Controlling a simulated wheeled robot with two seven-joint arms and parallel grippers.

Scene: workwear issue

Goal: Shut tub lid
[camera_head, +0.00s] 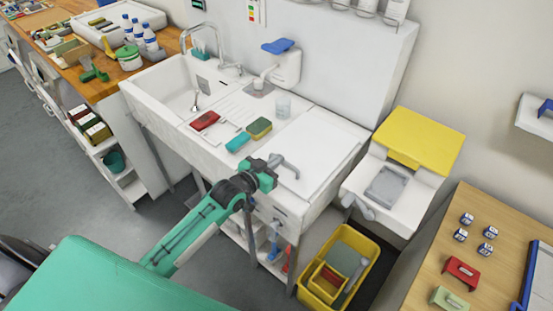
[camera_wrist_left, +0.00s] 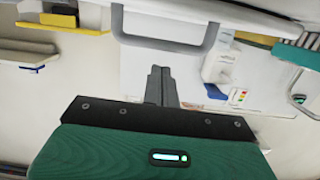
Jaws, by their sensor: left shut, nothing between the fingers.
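The white lid (camera_head: 322,150) covers the right end of the sink unit in the head view. It looks flat or nearly flat; I cannot tell whether any gap is left below it. A grey bar handle (camera_head: 288,167) stands near its front edge. My left gripper (camera_head: 272,163) is at that front edge, close beside the handle. In the left wrist view the shut, empty fingers (camera_wrist_left: 160,72) point toward the grey handle (camera_wrist_left: 165,46), which spans the top of the picture. I cannot tell whether they touch it. The tub's inside is hidden. My right gripper is not in view.
A red brush (camera_head: 205,120), a teal sponge (camera_head: 238,142) and a glass (camera_head: 283,105) stand left of the lid. A white bin with a yellow lid (camera_head: 425,140) is to the right. A yellow crate (camera_head: 318,290) is on the floor below.

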